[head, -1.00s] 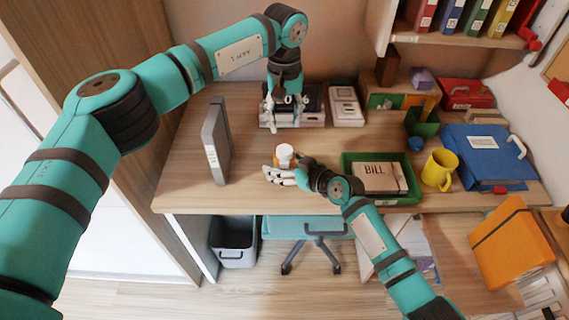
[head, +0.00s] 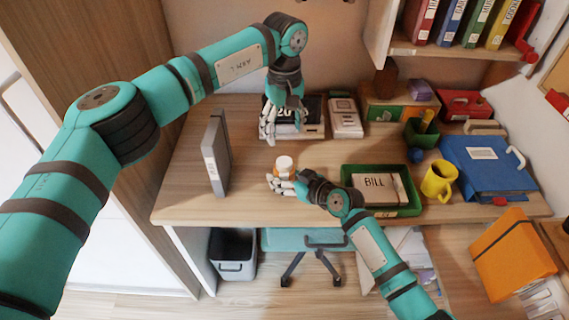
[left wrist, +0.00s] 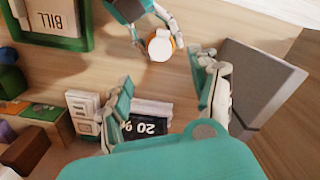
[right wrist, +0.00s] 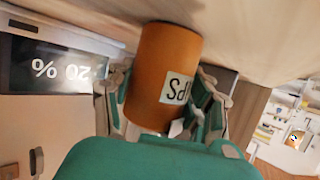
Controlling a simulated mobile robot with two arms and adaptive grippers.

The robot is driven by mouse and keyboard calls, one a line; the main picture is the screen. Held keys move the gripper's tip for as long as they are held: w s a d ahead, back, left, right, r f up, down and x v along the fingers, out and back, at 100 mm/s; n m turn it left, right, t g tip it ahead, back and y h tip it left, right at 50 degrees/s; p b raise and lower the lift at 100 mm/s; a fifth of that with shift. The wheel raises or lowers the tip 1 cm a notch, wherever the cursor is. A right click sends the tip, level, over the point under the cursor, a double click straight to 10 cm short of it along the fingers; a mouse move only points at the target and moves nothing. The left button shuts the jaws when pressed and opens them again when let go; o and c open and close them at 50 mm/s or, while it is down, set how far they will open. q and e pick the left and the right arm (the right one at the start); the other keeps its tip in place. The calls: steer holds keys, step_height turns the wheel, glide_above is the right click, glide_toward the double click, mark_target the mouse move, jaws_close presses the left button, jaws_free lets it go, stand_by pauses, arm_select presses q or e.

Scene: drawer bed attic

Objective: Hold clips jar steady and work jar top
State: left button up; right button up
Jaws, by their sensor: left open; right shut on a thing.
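The clips jar is an orange cylinder with a white top (head: 284,162), standing on the desk near its front middle. In the right wrist view the orange jar body (right wrist: 165,75) fills the middle, with a partly hidden label. My right gripper (head: 279,183) is shut on the jar from the front. My left gripper (head: 282,125) is open and empty, pointing down behind the jar and above the desk. In the left wrist view the white top (left wrist: 160,46) lies beyond the open fingers of the left gripper (left wrist: 158,85), apart from them.
A grey upright folder (head: 216,155) stands left of the jar. A calculator-like device (head: 312,130) with a "20 %" display sits behind. A green tray (head: 408,209) with a BILL box, a yellow mug (head: 439,180) and a blue binder (head: 487,168) are right. Desk around the jar is mostly clear.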

mark_target(285, 162)
arm_select(q)
step_height(285, 162, down, 11)
steer(key=n, duration=0.3)
steer(key=shift+f, duration=0.1)
stand_by(0.4)
steer(key=c, duration=1.2)
steer(key=shift+o, duration=0.2)
